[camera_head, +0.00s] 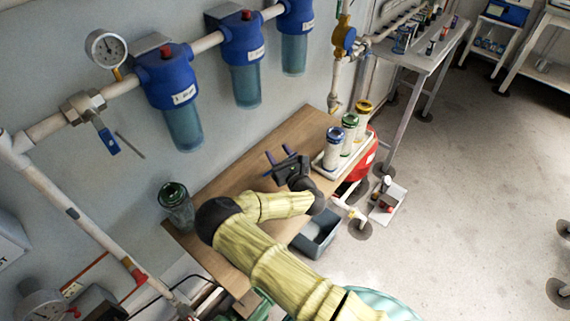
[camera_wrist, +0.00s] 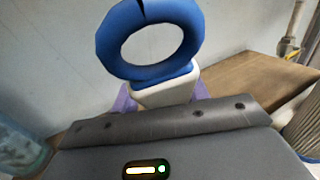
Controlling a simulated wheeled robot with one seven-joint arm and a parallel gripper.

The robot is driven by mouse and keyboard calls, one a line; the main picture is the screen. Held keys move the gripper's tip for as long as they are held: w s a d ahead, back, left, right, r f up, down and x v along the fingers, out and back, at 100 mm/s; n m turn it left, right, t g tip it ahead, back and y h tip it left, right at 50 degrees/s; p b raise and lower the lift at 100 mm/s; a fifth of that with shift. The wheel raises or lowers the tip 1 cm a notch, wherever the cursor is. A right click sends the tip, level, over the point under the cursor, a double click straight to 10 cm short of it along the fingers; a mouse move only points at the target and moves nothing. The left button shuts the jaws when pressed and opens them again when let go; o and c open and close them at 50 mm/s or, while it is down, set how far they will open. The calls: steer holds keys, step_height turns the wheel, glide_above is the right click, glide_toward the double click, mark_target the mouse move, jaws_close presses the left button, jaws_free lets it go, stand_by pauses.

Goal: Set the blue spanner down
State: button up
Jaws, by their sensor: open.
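The blue spanner (camera_wrist: 112,50) shows large in the wrist view as a blue ring with a dark notch at its top and a short pale handle. Its handle lies between the purple fingers of my gripper (camera_wrist: 163,98). The jaws are open, and I cannot tell whether either finger touches the handle. The lower end of the handle is hidden behind the gripper body. In the head view my gripper (camera_head: 278,154) is over the wooden bench (camera_head: 240,172), near its wall side.
A white tray (camera_head: 322,165) with several capped clear cylinders stands at the bench's right end. A green-topped clear jar (camera_head: 176,205) is at the left end. Blue filter housings (camera_head: 168,80) hang on the wall pipe above. A grey bin (camera_head: 316,236) sits below the front edge.

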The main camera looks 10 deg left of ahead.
steer(key=shift+b+v, duration=0.35)
steer(key=shift+v, duration=1.7)
steer(key=o, duration=1.2)
steer(key=b+v, duration=0.2)
steer(key=v, duration=1)
steer(key=shift+b, duration=0.35)
